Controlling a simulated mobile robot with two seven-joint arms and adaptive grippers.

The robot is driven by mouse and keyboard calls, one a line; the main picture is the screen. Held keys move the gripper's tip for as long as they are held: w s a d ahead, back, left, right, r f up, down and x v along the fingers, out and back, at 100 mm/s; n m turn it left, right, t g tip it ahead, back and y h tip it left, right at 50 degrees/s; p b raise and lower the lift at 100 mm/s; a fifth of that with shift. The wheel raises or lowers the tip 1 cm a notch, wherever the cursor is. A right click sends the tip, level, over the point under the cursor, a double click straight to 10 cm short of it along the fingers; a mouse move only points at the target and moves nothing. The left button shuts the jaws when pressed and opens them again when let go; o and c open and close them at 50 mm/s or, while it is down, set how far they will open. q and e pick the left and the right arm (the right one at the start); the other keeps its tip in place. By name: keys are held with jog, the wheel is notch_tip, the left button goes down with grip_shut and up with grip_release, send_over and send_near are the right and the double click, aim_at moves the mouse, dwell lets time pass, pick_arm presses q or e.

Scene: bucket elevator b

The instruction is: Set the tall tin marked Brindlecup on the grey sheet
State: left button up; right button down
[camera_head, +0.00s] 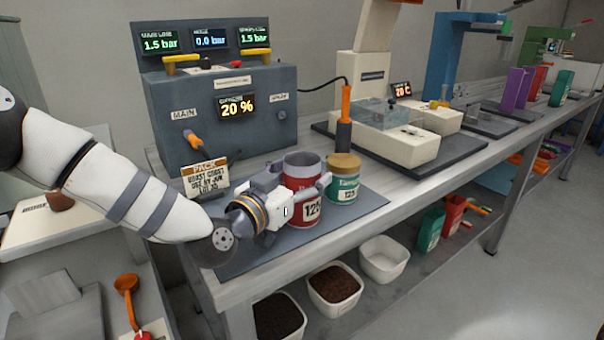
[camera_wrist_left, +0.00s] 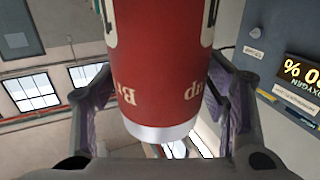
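The tall red tin (camera_head: 303,170) has a white label reading 125 and stands upright over the grey sheet (camera_head: 250,255). In the left wrist view the tin (camera_wrist_left: 160,70) fills the middle, with partial upside-down lettering that fits Brindlecup and a pale rim. My left gripper (camera_head: 312,190) reaches in from the left, with its fingers on both sides of the tin, seemingly touching it. I cannot tell whether the tin's base touches the sheet. My right gripper is not in view.
A green tin (camera_head: 343,184) with a tan lid stands close beside the red tin. A grey control box (camera_head: 225,120) and a PACK card (camera_head: 205,178) are behind. A scale (camera_head: 395,135) stands farther right. Bins (camera_head: 335,288) sit below the bench.

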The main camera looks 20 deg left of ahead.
pick_arm(q)
jog(key=shift+r, duration=0.2)
jog(key=shift+s+a, duration=0.15)
jog(key=shift+s, duration=0.25)
jog(key=p+v, duration=0.1)
jog(key=v, duration=1)
jog(key=shift+p, duration=0.35)
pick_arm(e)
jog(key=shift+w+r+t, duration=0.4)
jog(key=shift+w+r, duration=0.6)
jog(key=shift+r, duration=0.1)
